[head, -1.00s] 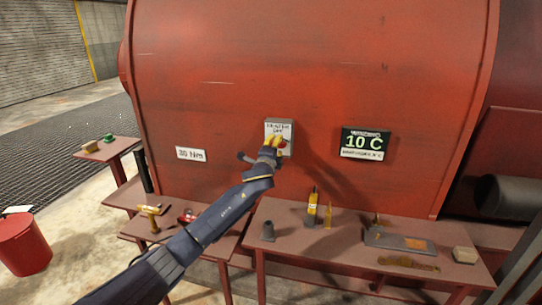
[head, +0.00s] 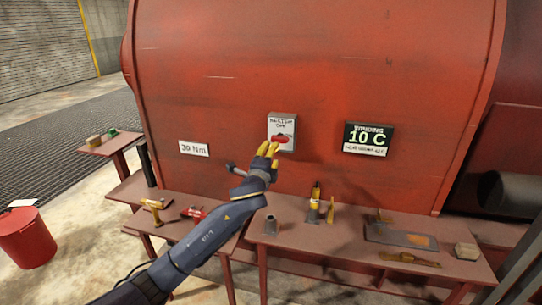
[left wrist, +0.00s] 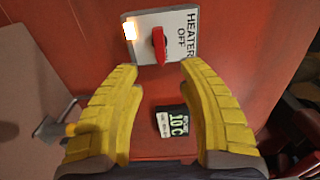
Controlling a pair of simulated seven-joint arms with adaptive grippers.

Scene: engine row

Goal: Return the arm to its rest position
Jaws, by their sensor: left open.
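My left gripper (head: 267,150) is open and empty, its yellow fingers just below and in front of a grey switch box (head: 283,123) on the red casing. The box carries a red knob (head: 282,139), which shows clear of the fingers. In the left wrist view the box (left wrist: 181,22) lies beyond the two spread fingers (left wrist: 162,115), with the red knob (left wrist: 159,45), a lit orange lamp (left wrist: 130,30) and a label with the words HEATER and OFF. My right gripper is not in view.
A 10 C display (head: 367,138) and a 30 Nm label (head: 194,149) are on the casing. Red benches below hold a yellow-handled hammer (head: 153,210), a bottle (head: 314,202), a wooden brush (head: 409,259) and other items. A red bucket (head: 25,240) stands at left.

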